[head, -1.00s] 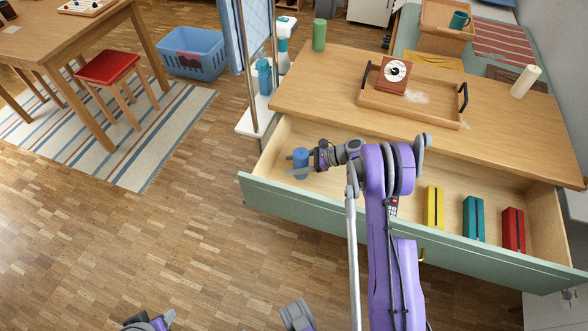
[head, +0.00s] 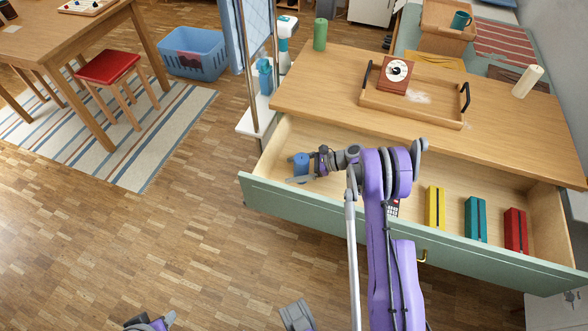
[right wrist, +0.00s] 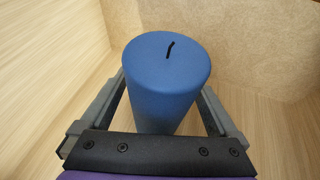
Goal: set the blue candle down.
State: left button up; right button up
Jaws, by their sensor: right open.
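The blue candle (head: 301,166) stands upright in the left part of the open drawer (head: 400,232). In the right wrist view the candle (right wrist: 166,80) shows its round top with a dark wick. My right gripper (head: 303,172) is open, with one finger on either side of the candle; in the right wrist view small gaps show beside it, though contact low down is hidden. The candle seems to rest on the drawer floor. A part of my left arm shows at the bottom edge of the head view, but its fingers cannot be made out.
Yellow (head: 435,209), teal (head: 475,219) and red (head: 515,231) boxes stand in the drawer's right part. On the cabinet top (head: 330,85) are a green candle (head: 320,34), a wooden tray (head: 412,112) with a clock (head: 395,76), and a cream candle (head: 527,81).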

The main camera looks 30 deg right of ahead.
jog(key=shift+r, duration=0.15)
jog(key=shift+s+d+r, duration=0.15)
jog(key=shift+d, duration=0.15)
jog(key=v, duration=1.1)
jog(key=shift+p, duration=0.45)
jog(key=shift+s+r, duration=0.1)
